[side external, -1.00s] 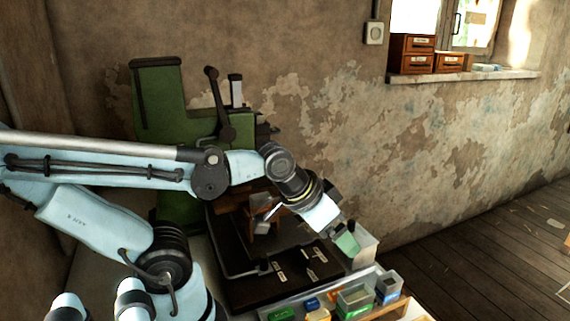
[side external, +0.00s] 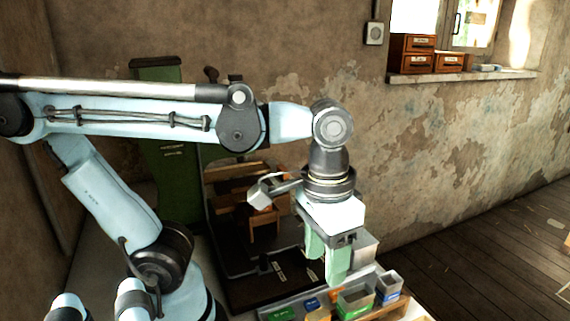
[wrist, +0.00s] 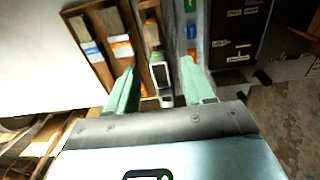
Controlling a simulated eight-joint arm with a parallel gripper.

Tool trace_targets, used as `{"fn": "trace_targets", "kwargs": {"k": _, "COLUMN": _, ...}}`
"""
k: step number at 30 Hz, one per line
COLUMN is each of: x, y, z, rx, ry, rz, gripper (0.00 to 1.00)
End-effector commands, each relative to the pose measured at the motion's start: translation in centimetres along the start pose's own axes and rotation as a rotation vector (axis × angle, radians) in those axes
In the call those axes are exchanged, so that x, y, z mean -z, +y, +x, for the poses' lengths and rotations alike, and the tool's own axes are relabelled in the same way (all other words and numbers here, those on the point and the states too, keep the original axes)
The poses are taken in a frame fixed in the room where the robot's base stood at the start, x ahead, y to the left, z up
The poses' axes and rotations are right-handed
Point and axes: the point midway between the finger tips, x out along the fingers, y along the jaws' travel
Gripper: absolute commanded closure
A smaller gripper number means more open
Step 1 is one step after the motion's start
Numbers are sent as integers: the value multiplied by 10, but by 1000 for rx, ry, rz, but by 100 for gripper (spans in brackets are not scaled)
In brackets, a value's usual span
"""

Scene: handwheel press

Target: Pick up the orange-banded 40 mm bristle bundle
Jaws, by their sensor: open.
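An orange-banded bristle bundle (wrist: 121,47) lies in a compartment of the wooden tray (wrist: 72,12) in the wrist view, beyond and left of my left finger. A blue-banded bundle (wrist: 90,48) lies in the compartment beside it; the bundles' sizes are not readable. My gripper (wrist: 158,72) is open, with its two green fingers apart and nothing held between them. In the side view, my gripper (side external: 325,270) points down above the row of small bins, and the bundles cannot be made out there.
A white-rimmed box (wrist: 161,74) shows between my fingers in the wrist view. Green-labelled (side external: 282,314) and blue-labelled (side external: 389,287) bins stand at the front. The dark press bed (side external: 245,290) and green press (side external: 170,170) stand left of my gripper. The rough wall is behind.

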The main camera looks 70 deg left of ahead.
Motion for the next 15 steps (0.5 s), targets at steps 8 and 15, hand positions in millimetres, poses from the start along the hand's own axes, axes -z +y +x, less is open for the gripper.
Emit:
{"fn": "trace_targets", "kwargs": {"k": 8, "x": -7, "y": 3, "z": 18, "rx": 14, "ry": -36, "rz": -1, "gripper": 48}}
{"fn": "trace_targets", "kwargs": {"k": 15, "x": -7, "y": 3, "z": 49, "rx": 13, "ry": -34, "rz": -1, "gripper": 48}}
